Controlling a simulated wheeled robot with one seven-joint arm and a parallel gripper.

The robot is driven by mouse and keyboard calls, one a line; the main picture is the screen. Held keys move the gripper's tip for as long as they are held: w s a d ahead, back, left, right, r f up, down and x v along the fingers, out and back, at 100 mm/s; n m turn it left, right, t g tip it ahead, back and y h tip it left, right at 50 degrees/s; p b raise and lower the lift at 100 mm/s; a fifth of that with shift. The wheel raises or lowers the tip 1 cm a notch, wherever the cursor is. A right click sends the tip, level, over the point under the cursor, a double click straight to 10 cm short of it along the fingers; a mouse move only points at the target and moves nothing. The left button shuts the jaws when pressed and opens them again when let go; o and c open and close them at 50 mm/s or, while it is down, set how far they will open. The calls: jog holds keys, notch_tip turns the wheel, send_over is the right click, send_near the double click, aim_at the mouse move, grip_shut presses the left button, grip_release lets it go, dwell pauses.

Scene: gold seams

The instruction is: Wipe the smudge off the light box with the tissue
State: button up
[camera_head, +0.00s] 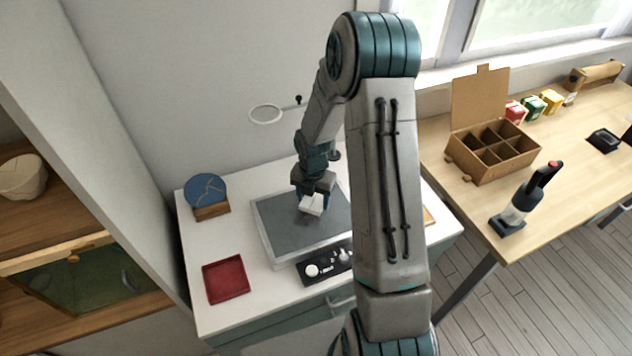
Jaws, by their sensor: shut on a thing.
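The light box (276,228) is a flat panel with a grey top and a pale frame, lying on the white cabinet top. My gripper (312,196) is over the middle of the panel, pointing down, and is shut on the white tissue (311,205). The tissue is at or just above the panel's surface; I cannot tell whether it touches. A faint darker patch (304,219) shows on the grey surface just below the tissue; it may be the smudge or a shadow. My arm hides the right part of the light box.
A red tray (226,278) lies at the front left. A blue plate with gold seams (206,188) stands in a wooden holder (211,211) at the back left. A black tray (322,268) with small white items sits before the light box. A ring on a stand (266,114) rises behind.

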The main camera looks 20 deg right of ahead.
jog(key=shift+r+p, duration=1.45)
jog(key=shift+r, duration=0.9)
jog(key=shift+f, duration=0.15)
